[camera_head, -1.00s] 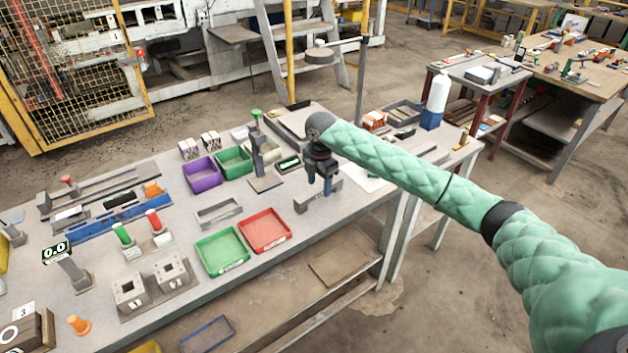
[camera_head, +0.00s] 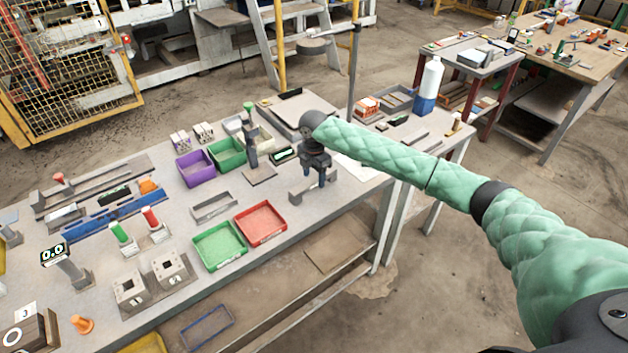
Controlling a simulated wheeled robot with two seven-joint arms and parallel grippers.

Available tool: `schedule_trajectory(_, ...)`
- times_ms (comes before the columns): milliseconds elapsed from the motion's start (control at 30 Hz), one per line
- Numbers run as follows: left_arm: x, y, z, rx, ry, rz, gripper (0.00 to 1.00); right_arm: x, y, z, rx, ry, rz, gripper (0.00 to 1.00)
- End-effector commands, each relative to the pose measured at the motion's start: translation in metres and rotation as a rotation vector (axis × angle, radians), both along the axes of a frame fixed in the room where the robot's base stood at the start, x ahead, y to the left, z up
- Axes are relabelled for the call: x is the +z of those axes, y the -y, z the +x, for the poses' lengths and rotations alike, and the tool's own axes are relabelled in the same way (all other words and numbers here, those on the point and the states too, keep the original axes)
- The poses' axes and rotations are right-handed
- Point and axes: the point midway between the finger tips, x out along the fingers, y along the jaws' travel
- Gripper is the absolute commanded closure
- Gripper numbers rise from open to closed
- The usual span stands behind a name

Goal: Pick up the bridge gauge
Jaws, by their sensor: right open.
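The bridge gauge, which I take to be the grey bar with a raised block at each end (camera_head: 298,197), lies on the bench near its front edge, right of the red tray. The fingers are open and hide part of the bar. I cannot tell whether they touch it. My left gripper is not in view.
The red tray (camera_head: 260,223) and a front green tray (camera_head: 218,245) lie to the left. A grey frame (camera_head: 213,206) lies behind them. A grey stand with a green top (camera_head: 250,140) rises behind the gripper. The bench edge is close in front.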

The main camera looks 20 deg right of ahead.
Motion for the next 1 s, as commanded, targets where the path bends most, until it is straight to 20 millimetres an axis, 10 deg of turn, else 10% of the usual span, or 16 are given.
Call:
schedule_trajectory(467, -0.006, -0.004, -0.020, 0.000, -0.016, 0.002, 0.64, -0.022, 0.000, 0.000, 0.000, 0.000, -0.001, 0.45)
schedule_trajectory(767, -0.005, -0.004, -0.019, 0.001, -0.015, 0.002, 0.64, -0.021, 0.000, 0.000, 0.000, 0.000, -0.001, 1.00)
schedule_trajectory(1000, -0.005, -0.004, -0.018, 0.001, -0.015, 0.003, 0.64, -0.020, 0.000, 0.000, 0.000, 0.001, 0.000, 1.00)
